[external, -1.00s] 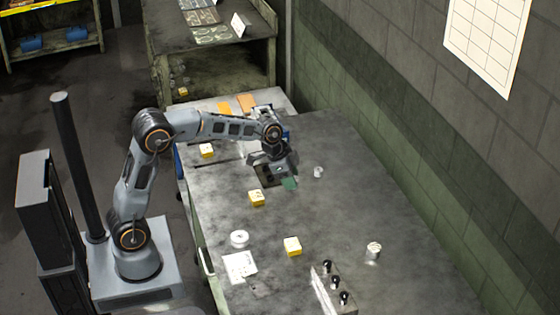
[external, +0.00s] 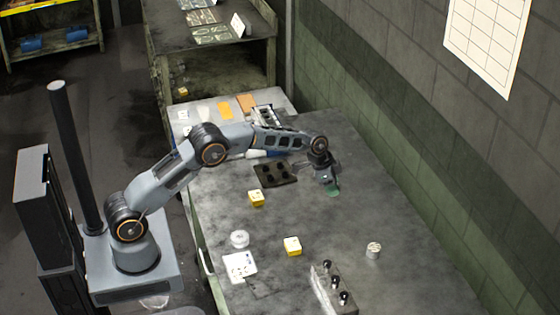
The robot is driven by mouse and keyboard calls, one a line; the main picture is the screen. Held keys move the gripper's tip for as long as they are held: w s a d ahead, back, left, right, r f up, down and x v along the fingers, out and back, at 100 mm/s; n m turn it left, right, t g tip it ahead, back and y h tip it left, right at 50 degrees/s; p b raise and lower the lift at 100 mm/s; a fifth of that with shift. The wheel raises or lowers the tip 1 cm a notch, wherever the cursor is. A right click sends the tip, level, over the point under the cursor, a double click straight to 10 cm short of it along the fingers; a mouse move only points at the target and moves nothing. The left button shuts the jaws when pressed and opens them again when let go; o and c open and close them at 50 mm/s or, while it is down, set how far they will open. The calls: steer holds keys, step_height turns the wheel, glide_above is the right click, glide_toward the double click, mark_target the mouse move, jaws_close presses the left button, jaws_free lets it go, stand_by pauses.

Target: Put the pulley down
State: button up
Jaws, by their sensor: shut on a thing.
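My gripper (external: 327,181) is over the right part of the grey table (external: 320,228), pointing down. It is shut on a small green piece, the pulley (external: 333,191), which shows just below the fingers. The pulley is low over the table top; I cannot tell whether it touches the surface. Its upper part is hidden by the fingers.
A dark plate with holes (external: 275,175) lies left of my gripper. Yellow blocks (external: 257,198) (external: 292,246), a white ring (external: 239,239), a metal cylinder (external: 373,250) and a block with black knobs (external: 334,284) stand nearer the front. The table's right side is mostly clear.

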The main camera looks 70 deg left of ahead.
mark_target(333, 201)
steer(key=shift+w+f, duration=0.35)
steer(key=shift+f, duration=0.2)
steer(key=shift+f+p, duration=0.6)
steer(key=shift+f, duration=0.8)
steer(key=shift+f, duration=0.15)
steer(key=o, duration=1)
